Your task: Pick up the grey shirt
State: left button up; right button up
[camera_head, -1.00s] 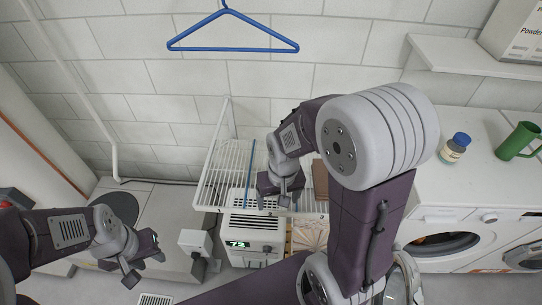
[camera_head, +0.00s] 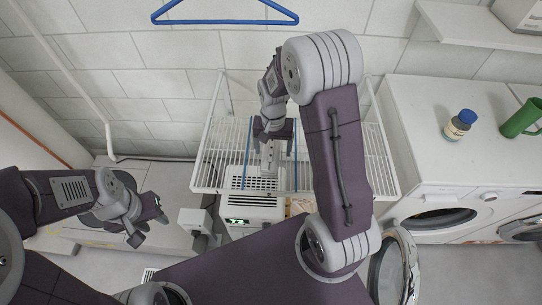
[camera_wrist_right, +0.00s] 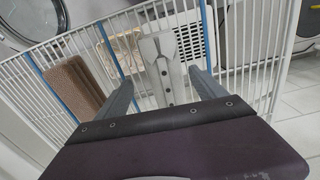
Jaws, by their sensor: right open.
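I cannot make out a grey shirt clearly in either view. My right gripper (camera_head: 268,160) is over the white wire rack (camera_head: 370,160), pointing down, and its jaws are apart. In the right wrist view the two fingers (camera_wrist_right: 165,95) stand apart. No cloth is visible in the jaws. My left gripper (camera_head: 150,222) is at the lower left, open and empty, well away from the rack.
A blue hanger (camera_head: 225,20) hangs on the wall. Blue rods (camera_head: 248,155) cross the rack, and a brown block (camera_wrist_right: 75,85) lies there. A dehumidifier (camera_head: 250,208) stands below. A bottle (camera_head: 459,125) and green mug (camera_head: 522,118) stand on the washing machine (camera_head: 450,165).

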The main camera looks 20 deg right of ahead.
aim_at(271, 154)
jog(key=f, duration=0.5)
jog(key=shift+w+a+f, duration=0.15)
jog(key=shift+w+a, duration=0.1)
jog(key=shift+w, duration=0.1)
jog(key=c, duration=1.5)
